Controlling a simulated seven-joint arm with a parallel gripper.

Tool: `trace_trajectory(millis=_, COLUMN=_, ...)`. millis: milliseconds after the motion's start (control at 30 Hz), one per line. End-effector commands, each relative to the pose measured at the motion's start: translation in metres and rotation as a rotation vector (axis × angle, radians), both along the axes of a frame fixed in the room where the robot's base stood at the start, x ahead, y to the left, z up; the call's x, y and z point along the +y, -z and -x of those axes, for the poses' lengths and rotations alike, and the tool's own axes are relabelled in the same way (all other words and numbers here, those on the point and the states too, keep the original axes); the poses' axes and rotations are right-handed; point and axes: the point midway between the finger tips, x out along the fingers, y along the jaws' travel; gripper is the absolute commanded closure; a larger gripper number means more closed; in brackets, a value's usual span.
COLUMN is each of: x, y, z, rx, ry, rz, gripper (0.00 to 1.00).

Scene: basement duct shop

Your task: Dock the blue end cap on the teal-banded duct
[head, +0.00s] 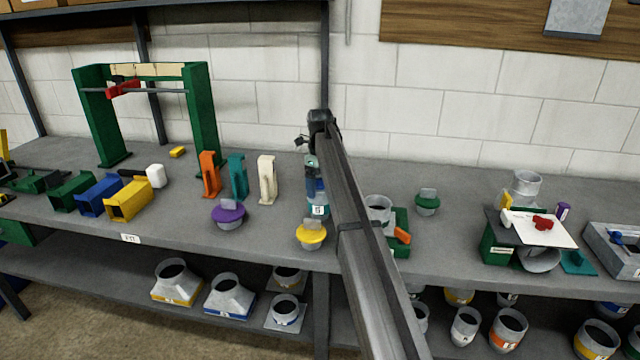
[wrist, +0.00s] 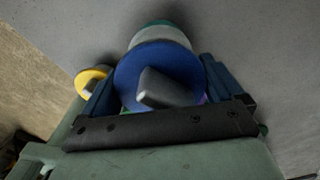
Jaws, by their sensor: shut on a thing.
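The blue end cap (wrist: 142,68) is a round blue disc with a grey grip tab, between my gripper's fingers (wrist: 160,85) in the wrist view. My gripper is shut on it. In the head view my gripper (head: 314,170) points down, and a sliver of the blue cap (head: 319,184) shows below it. The teal-banded duct (head: 318,210) stands upright on the bench directly below, labelled and partly hidden by my arm. In the wrist view its pale wall and teal band (wrist: 160,27) show behind the cap. I cannot tell whether cap and duct touch.
A yellow cap (head: 311,235) lies close in front of the duct, and a purple cap (head: 229,214) lies to the left. Cream (head: 267,178), teal (head: 238,176) and orange (head: 209,174) upright pieces stand left. A grey duct (head: 378,207) is right of my arm.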

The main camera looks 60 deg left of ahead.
Motion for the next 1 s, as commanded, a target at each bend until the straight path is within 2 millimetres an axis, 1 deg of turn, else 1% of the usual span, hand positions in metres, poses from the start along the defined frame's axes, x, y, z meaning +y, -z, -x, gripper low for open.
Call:
trace_trajectory(millis=867, x=0.0, y=0.012, z=0.0, rx=0.0, ry=0.0, rz=0.0, gripper=0.38)
trace_trajectory(millis=900, x=0.0, y=0.012, z=0.0, rx=0.0, ry=0.0, rz=0.0, gripper=0.03)
trace_trajectory(millis=933, x=0.0, y=0.012, z=0.0, rx=0.0, ry=0.0, rz=0.0, gripper=0.01)
trace_trajectory(millis=1000, x=0.0, y=0.012, z=0.0, rx=0.0, ry=0.0, rz=0.0, gripper=0.0)
